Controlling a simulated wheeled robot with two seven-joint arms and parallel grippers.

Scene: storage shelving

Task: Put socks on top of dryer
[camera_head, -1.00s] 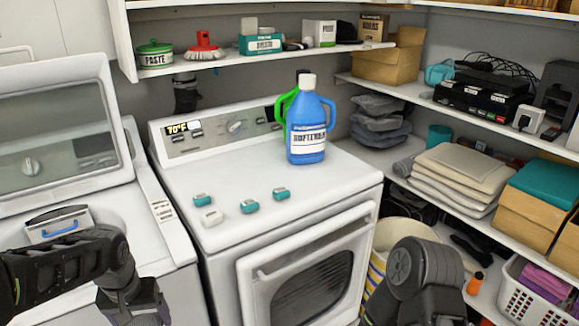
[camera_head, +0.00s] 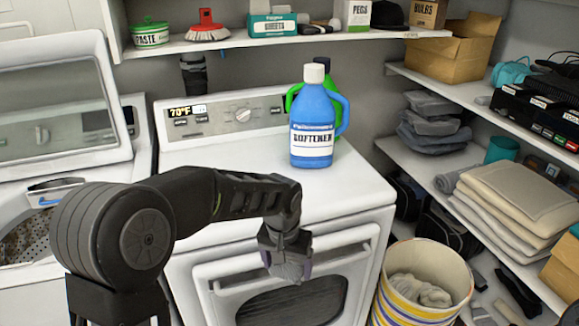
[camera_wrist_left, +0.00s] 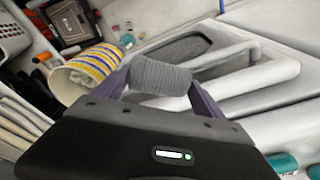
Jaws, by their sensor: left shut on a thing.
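The white dryer (camera_head: 350,190) stands in the middle of the head view, its door facing me. My left gripper (camera_head: 288,268) is in front of the dryer's door, below the top edge. In the left wrist view the left gripper (camera_wrist_left: 160,78) is shut on a grey ribbed rolled sock (camera_wrist_left: 160,72). In the head view the sock is mostly hidden by the gripper. Small teal items show at the lower right of the left wrist view (camera_wrist_left: 283,162); my arm covers the front left of the dryer top in the head view. My right gripper is not in view.
A blue softener bottle (camera_head: 312,120) stands on the dryer's top, with a green one behind it. The top's right side is clear. A striped basket (camera_head: 425,285) stands right of the dryer. An open washer (camera_head: 60,110) is at left, shelves at right.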

